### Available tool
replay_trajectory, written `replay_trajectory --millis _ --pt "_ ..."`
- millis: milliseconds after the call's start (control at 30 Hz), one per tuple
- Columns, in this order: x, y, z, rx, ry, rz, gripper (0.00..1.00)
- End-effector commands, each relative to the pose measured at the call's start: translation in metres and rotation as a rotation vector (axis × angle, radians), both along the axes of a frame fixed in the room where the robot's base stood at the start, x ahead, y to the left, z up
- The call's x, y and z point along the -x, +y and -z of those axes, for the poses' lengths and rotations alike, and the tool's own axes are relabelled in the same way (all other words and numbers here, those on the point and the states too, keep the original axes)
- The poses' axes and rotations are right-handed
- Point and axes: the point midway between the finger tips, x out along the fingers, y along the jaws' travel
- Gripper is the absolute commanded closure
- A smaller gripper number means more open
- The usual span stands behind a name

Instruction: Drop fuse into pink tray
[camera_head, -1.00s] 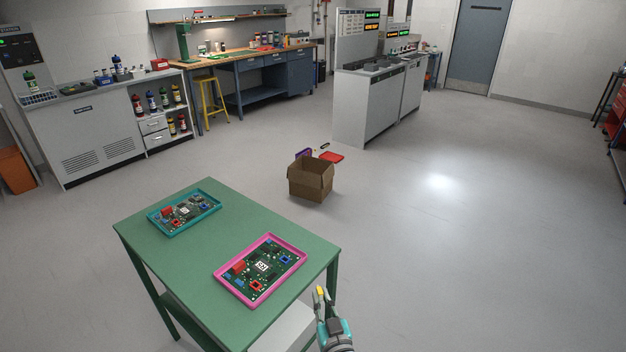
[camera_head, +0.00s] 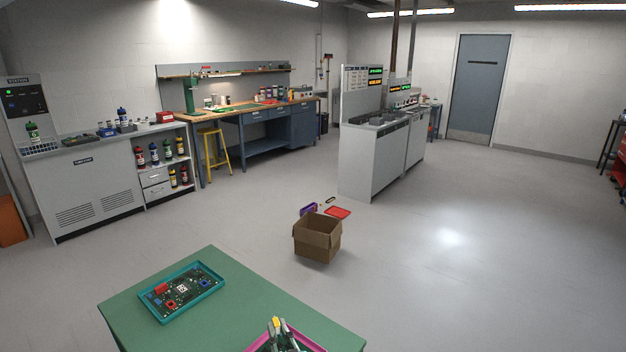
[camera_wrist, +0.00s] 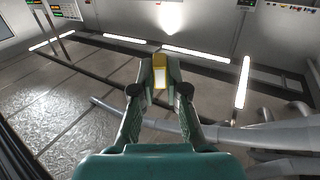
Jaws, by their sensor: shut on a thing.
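My gripper (camera_head: 277,322) shows at the bottom of the head view, in front of the pink tray (camera_head: 312,344). It is shut on a small yellow fuse (camera_head: 275,321). In the wrist view the fuse (camera_wrist: 160,76), yellow with a pale face, sits between my fingertips (camera_wrist: 160,88). The pink tray is at the near right of the green table, cut off by the lower edge, and its inside is mostly hidden. I cannot tell how high my gripper is above it.
A teal tray (camera_head: 152,300) holding a circuit board (camera_head: 183,288) lies on the green table (camera_head: 225,315). An open cardboard box (camera_head: 317,245) stands on the floor beyond it. Red and purple trays (camera_head: 338,212) lie behind the box. Floor to the right is clear.

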Motion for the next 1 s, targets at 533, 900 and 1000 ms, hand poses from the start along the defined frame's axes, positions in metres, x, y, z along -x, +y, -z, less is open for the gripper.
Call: replay_trajectory --millis 533,900,1000 --pt "0.0 0.0 0.045 0.0 0.0 0.0 1.0" --pt "0.0 0.0 0.045 0.0 -0.001 0.0 0.65" --pt "0.0 0.0 0.045 0.0 -0.001 0.0 0.58"
